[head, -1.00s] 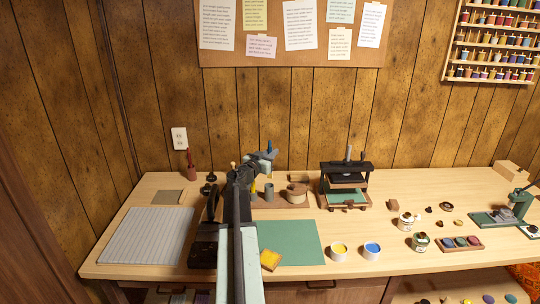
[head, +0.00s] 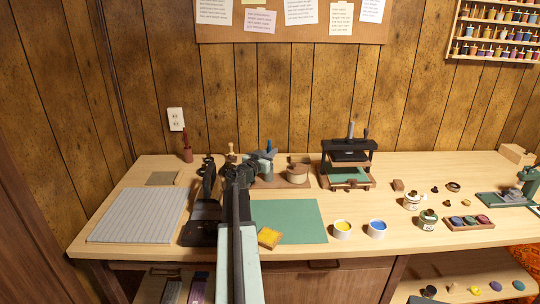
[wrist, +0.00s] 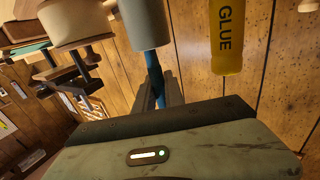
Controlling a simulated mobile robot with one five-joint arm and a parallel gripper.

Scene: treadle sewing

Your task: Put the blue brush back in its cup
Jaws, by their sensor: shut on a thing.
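My gripper (head: 263,156) is shut on the blue brush at the back of the bench. The brush's blue tip (head: 269,145) sticks up above the jaws in the head view. In the wrist view, which is turned upside down, the blue handle (wrist: 153,72) runs from my jaws (wrist: 158,92) to the mouth of the grey cup (wrist: 145,24). The cup stands on the bench. I cannot tell for sure whether the brush's end is inside the cup or behind it. My arm and gripper hide much of the cup in the head view.
A yellow glue bottle (wrist: 227,38) stands close beside the cup. A round wooden-topped pot (head: 298,173) is on the other side, with a black press (head: 348,165) further right. A green mat (head: 300,222), a yellow pad (head: 269,237) and two paint pots lie in front.

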